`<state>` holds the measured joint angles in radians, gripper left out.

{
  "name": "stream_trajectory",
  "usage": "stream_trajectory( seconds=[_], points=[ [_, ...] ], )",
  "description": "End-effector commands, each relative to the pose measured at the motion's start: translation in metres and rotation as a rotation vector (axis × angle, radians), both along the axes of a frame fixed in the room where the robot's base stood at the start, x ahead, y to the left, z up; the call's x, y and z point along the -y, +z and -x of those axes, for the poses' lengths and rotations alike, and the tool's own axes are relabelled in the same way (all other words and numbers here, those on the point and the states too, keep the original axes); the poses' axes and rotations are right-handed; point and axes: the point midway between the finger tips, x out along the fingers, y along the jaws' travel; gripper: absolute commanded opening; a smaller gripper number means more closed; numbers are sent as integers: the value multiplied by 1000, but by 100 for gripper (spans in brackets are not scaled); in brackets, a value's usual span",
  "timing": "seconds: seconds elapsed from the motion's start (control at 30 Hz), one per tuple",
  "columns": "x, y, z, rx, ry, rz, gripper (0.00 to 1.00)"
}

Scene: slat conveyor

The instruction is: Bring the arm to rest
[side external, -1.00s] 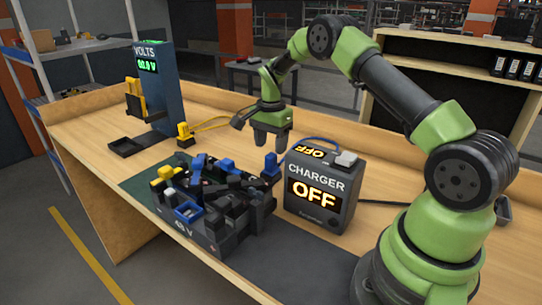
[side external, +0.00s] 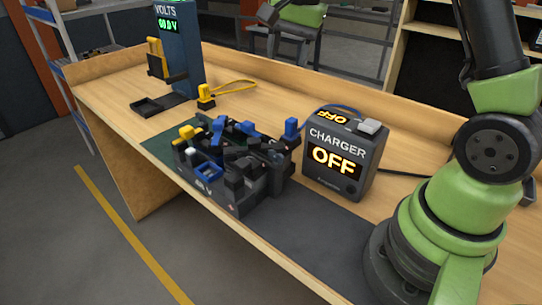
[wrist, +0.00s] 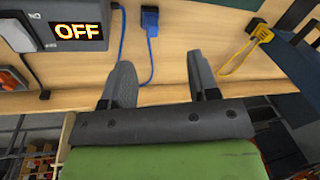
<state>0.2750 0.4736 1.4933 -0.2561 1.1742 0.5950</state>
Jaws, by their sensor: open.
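My gripper (side external: 288,48) is at the top edge of the side view, raised above the far side of the bench, with part of my arm cut off by the frame. In the wrist view its two fingers (wrist: 160,62) stand apart with nothing between them. The gripper is open and touches nothing that I can see.
The bench (side external: 265,95) holds a charger (side external: 340,155) reading OFF, a dark battery block (side external: 235,180) with blue and yellow parts, and a VOLTS meter (side external: 180,60). A yellow plug (side external: 206,97) with a yellow cable lies behind.

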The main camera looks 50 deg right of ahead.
Motion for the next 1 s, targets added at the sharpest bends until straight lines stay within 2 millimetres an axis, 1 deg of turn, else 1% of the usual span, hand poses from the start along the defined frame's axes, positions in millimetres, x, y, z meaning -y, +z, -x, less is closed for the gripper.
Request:
stream_trajectory(
  seconds=[0.03, 0.1, 0.17, 0.2, 0.27, 0.3, 0.43, 0.5, 0.6, 0.7, 0.8, 1.0],
  points=[
    [-13, 19, 12, 40, 62, 10, 55],
    [-30, 38, 31, 89, 152, 23, 55],
    [-44, 52, 48, 131, 228, 34, 55],
    [-52, 59, 60, 160, 277, 44, 55],
    [-64, 68, 80, 203, 351, 58, 55],
    [-72, 73, 93, 231, 399, 67, 55],
    [-93, 80, 137, 326, 552, 106, 55],
    [-101, 79, 159, 372, 626, 125, 55],
    [-110, 73, 183, 428, 713, 152, 55],
    [-115, 67, 199, 467, 772, 171, 55],
    [-117, 63, 207, 488, 804, 184, 55],
    [-117, 62, 210, 493, 813, 187, 55]
  ],
)
